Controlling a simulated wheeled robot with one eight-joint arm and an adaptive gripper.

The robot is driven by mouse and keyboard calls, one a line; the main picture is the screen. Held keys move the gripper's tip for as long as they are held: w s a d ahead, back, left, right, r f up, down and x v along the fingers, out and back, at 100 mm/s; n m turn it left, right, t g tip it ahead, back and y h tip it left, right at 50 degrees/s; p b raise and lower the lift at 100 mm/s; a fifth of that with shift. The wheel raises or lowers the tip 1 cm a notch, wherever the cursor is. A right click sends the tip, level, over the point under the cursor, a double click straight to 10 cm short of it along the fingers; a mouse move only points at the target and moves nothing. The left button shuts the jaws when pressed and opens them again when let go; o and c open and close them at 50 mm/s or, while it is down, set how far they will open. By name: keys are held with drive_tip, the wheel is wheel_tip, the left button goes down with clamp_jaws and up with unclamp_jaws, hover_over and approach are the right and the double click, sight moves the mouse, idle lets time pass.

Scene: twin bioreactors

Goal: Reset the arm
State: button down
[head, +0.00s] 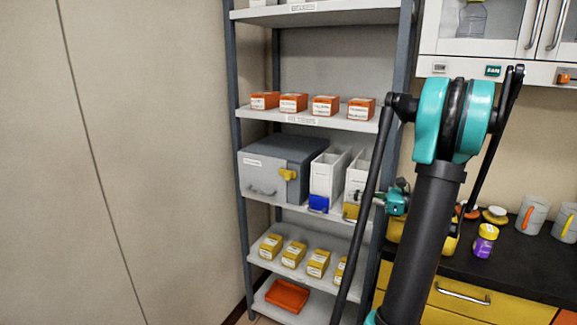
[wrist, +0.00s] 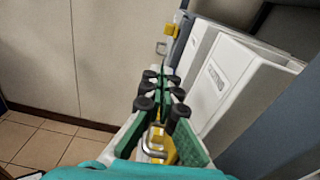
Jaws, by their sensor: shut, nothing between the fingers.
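My gripper (wrist: 163,80) shows in the wrist view, its green-edged fingers with black rollers closed together and nothing held between them. Its fingers point towards the shelf side, with white file boxes (wrist: 215,85) just to their right. In the head view my arm stands bent in front of the shelf's right side. I cannot tell whether the gripper touches anything.
The shelf rack (head: 237,150) holds orange boxes (head: 293,103), a grey case (head: 265,175) with a yellow latch, white file boxes (head: 325,178), yellow boxes (head: 293,255) and an orange tray (head: 287,295). A dark counter (head: 520,265) with mugs (head: 533,213) and a purple jar (head: 485,240) is at right.

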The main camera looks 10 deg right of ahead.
drive_tip(key=s+a+f+n+g+h, duration=0.25)
drive_tip(key=s+a+f+n, duration=0.2)
drive_tip(key=a, duration=0.25)
drive_tip(key=s+a+f+n+g+h, duration=0.2)
drive_tip(key=s+a+f+n+h, duration=0.25)
drive_tip(key=a+f, duration=0.2)
drive_tip(key=s+d+f+n+h, duration=0.2)
drive_tip(key=s+f+n+h, duration=0.5)
drive_tip(key=s+n, duration=0.5)
drive_tip(key=n, duration=0.2)
drive_tip(key=shift+s+f+n+g, duration=0.2)
drive_tip(key=shift+s+n+g, duration=0.15)
drive_tip(key=shift+n, duration=0.05)
